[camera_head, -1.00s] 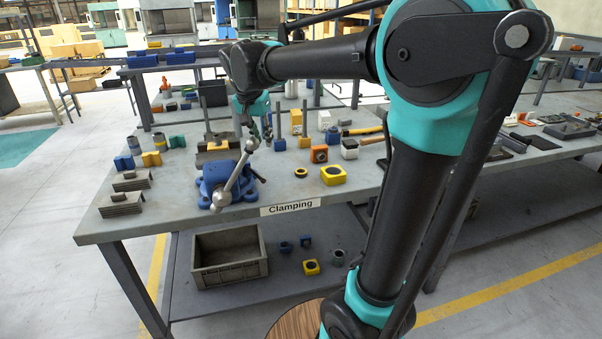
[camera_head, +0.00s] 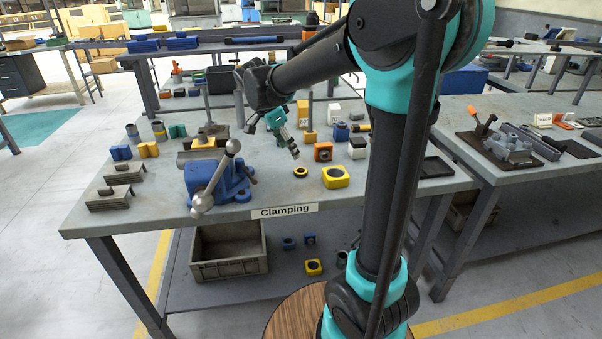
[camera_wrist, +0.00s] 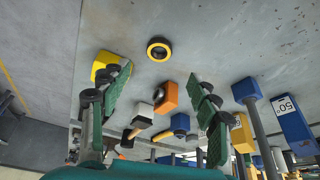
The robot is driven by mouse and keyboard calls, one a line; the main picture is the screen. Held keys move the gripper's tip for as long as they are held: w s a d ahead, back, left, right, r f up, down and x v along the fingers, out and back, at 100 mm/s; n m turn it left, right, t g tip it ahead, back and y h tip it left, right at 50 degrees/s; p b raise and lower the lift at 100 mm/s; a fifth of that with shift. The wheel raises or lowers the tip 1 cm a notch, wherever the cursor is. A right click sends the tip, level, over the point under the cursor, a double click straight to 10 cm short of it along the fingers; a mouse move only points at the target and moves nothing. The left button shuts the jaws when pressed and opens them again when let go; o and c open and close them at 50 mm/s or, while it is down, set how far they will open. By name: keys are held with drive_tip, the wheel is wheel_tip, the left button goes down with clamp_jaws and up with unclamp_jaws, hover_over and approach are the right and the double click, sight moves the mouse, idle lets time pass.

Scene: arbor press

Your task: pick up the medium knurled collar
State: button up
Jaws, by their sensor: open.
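A small black ring with a yellow edge (camera_head: 300,171) lies flat on the workbench (camera_head: 255,199) and looks like the collar. Its knurling is too small to make out. It also shows in the wrist view (camera_wrist: 159,49), at upper centre, clear of other parts. My gripper (camera_head: 290,148) is above the bench, close behind and above the ring in the head view. In the wrist view my gripper (camera_wrist: 166,82) has its two green-padded fingers wide apart, with nothing held between them. The ring appears beyond the fingertips, untouched.
A yellow block with a round hole (camera_head: 336,177) stands right of the ring, and an orange block (camera_head: 323,152) behind it. A blue vise (camera_head: 213,182) with a long lever stands to the left. Upright posts and small blocks crowd the back. Bare bench lies in front of the ring.

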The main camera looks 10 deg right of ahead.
drive_tip(key=x, duration=0.9)
drive_tip(key=shift+d+f, duration=0.15)
drive_tip(key=shift+f, duration=0.15)
drive_tip(key=shift+c, duration=0.2)
drive_tip(key=c, duration=1.3)
drive_tip(key=shift+r, duration=0.15)
